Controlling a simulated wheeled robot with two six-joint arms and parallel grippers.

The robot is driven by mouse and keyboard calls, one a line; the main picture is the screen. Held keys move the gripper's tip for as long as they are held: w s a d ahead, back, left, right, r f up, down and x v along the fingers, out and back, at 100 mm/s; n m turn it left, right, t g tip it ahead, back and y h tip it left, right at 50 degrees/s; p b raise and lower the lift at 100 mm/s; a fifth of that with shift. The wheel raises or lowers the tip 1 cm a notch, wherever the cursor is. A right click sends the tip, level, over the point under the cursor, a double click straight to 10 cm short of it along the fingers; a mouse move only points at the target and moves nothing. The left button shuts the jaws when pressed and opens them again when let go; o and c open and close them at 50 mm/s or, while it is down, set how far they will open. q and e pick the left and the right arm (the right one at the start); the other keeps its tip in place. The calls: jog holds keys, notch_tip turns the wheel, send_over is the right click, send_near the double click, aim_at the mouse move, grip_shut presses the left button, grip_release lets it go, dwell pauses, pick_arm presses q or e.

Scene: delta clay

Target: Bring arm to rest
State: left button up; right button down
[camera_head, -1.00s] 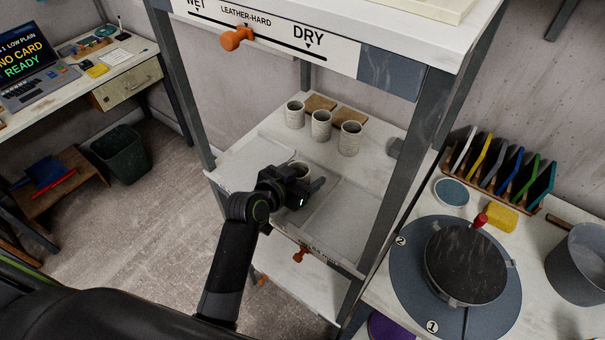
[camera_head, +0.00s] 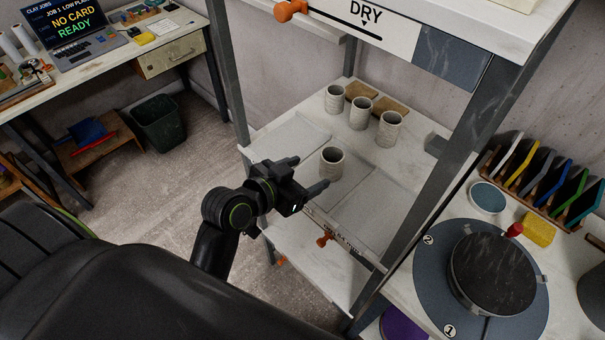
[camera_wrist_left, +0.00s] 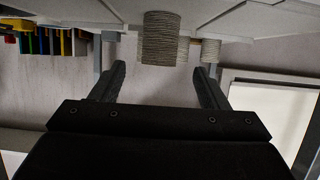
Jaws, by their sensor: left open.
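My left gripper (camera_head: 306,174) is open and empty at the front edge of the drying shelf (camera_head: 395,166). Its two fingers point toward a ribbed grey clay cup (camera_head: 332,163) that stands upright on the shelf, apart from them. In the left wrist view the open fingers (camera_wrist_left: 160,85) show with nothing between them, and a ribbed cup (camera_wrist_left: 163,40) appears beyond them, upside down in the picture. The left arm bends back toward my body. My right gripper is not in view.
Several more cups (camera_head: 361,112) stand at the back of the shelf near brown boards (camera_head: 390,104). Grey rack posts (camera_head: 232,85) flank the shelf. A wheel (camera_head: 492,268) is on the right bench. A laptop (camera_head: 75,27) and a bin (camera_head: 158,122) are at left. Floor at left is open.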

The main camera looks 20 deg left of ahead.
pick_arm(q)
jog(key=shift+s+a+r, duration=0.1)
jog(key=shift+s, duration=0.15)
dwell(0.3)
jog(key=s+a+f+n+g+y, duration=0.25)
jog(key=s+a+f+g, duration=0.3)
jog(key=s, duration=0.55)
jog(key=s+a+f+n+g+y, duration=0.2)
jog(key=s+a+f+g+y, duration=0.2)
jog(key=s+a+f, duration=0.45)
notch_tip(320, 180, down, 22)
jog(key=s, duration=0.1)
jog(key=s+d+f+g, duration=0.1)
jog(key=s+f+g, duration=0.1)
jog(key=s+f, duration=1.3)
jog(key=shift+s+d+f+h, duration=0.15)
jog(key=shift+d+f+h, duration=0.25)
jog(key=shift+f, duration=0.2)
